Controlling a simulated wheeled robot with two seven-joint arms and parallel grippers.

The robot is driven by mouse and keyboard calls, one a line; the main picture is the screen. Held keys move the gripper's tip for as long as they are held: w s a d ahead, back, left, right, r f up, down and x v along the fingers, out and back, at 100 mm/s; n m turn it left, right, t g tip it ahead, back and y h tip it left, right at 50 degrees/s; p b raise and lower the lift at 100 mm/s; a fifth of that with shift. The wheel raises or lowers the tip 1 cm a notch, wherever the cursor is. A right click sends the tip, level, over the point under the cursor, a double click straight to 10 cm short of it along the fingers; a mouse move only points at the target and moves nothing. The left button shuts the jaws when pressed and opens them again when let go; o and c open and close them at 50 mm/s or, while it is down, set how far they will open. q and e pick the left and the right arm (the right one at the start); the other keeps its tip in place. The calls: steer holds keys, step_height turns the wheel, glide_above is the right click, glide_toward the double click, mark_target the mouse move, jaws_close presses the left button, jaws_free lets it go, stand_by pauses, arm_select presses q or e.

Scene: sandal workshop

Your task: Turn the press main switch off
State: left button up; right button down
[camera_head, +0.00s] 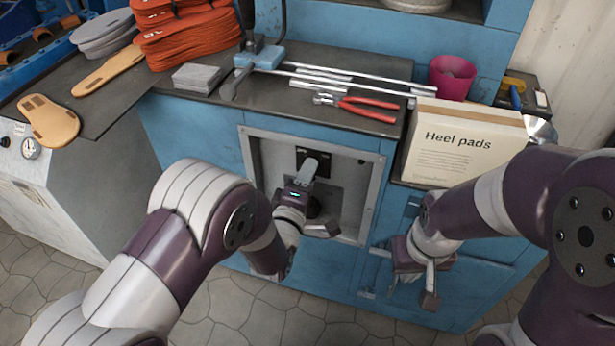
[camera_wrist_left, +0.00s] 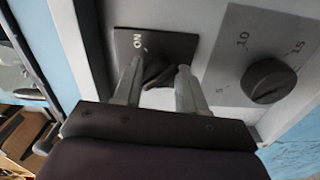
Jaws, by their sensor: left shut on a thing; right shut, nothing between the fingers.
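The press main switch is a dark knob (camera_wrist_left: 157,72) on a black plate (camera_wrist_left: 183,45) marked ON, seen in the left wrist view. The plate also shows in the head view (camera_head: 322,158), inside a grey-framed recess in the blue press. My left gripper (camera_wrist_left: 160,76) has one finger on each side of the knob and is shut on it. In the head view, my left gripper (camera_head: 307,172) covers most of the knob. My right gripper (camera_head: 428,288) is shut and empty, in front of the blue cabinet to the right of the recess.
A dial (camera_wrist_left: 268,81) numbered 5, 10, 15 sits beside the switch plate. On the bench above are red-handled pliers (camera_head: 365,107), metal rods (camera_head: 350,78), a pink cup (camera_head: 452,78) and a Heel pads box (camera_head: 460,150). The recess frame (camera_head: 371,195) surrounds my left gripper.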

arm_select(q)
steer(key=shift+r+n, duration=0.1)
steer(key=shift+n, duration=0.6)
arm_select(e)
steer(key=shift+f, duration=0.1)
arm_select(q)
steer(key=o, duration=1)
steer(key=shift+o, duration=0.2)
arm_select(e)
steer(key=shift+s+f, duration=0.1)
